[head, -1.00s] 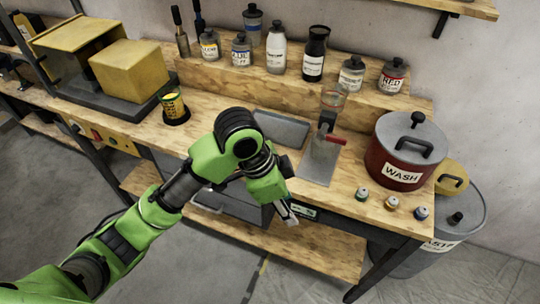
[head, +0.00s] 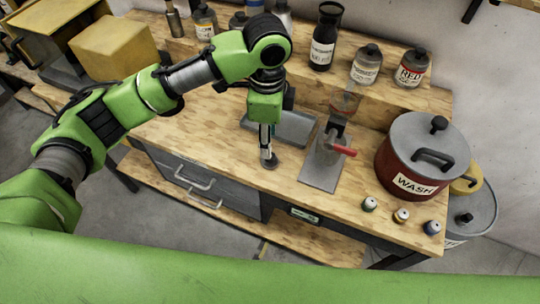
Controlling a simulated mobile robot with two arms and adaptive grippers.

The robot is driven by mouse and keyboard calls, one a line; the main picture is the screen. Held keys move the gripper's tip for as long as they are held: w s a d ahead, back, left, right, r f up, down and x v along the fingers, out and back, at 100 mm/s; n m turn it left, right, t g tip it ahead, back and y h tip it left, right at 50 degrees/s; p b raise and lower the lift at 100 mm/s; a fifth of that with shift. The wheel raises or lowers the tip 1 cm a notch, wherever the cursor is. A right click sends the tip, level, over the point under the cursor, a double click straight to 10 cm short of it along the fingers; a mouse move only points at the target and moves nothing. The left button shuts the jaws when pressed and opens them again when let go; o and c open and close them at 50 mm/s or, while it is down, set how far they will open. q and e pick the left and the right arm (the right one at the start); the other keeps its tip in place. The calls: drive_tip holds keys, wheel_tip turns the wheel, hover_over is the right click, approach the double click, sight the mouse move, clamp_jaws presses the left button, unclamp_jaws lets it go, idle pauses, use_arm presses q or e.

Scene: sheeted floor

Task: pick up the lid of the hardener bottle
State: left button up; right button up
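A small dark round piece (head: 270,163), which looks like a lid, is on the wooden bench just in front of the grey tray. My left gripper (head: 267,152) points down right over it, with its fingertips at or touching it. The fingers look close together, but I cannot tell whether they grip the piece. A tall black bottle (head: 323,42) with a white label stands on the raised shelf, and its top looks open. Its label is too small to read, so I cannot tell whether it is the hardener bottle. My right gripper is not in view.
The grey tray (head: 290,128) lies behind the gripper. A metal stand with a red handle (head: 343,150) is to its right, then a red WASH pot (head: 400,160). Bare bench lies left of the gripper.

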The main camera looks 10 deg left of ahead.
use_arm(q)
drive_tip(key=shift+w+f, duration=0.2)
drive_tip(key=shift+f, duration=0.4)
drive_tip(key=shift+w+f, duration=0.2)
drive_tip(key=shift+f, duration=0.4)
drive_tip(key=shift+d+f+p, duration=0.2)
drive_tip(key=shift+f+p, duration=0.55)
drive_tip(key=shift+f, duration=0.3)
wheel_tip(320, 180, down, 2)
drive_tip(key=shift+d+f+p, duration=0.1)
drive_tip(key=shift+f+p, duration=0.15)
drive_tip(key=shift+p, duration=0.05)
drive_tip(key=shift+w+f, duration=0.1)
drive_tip(key=shift+f, duration=0.35)
drive_tip(key=c, duration=0.9)
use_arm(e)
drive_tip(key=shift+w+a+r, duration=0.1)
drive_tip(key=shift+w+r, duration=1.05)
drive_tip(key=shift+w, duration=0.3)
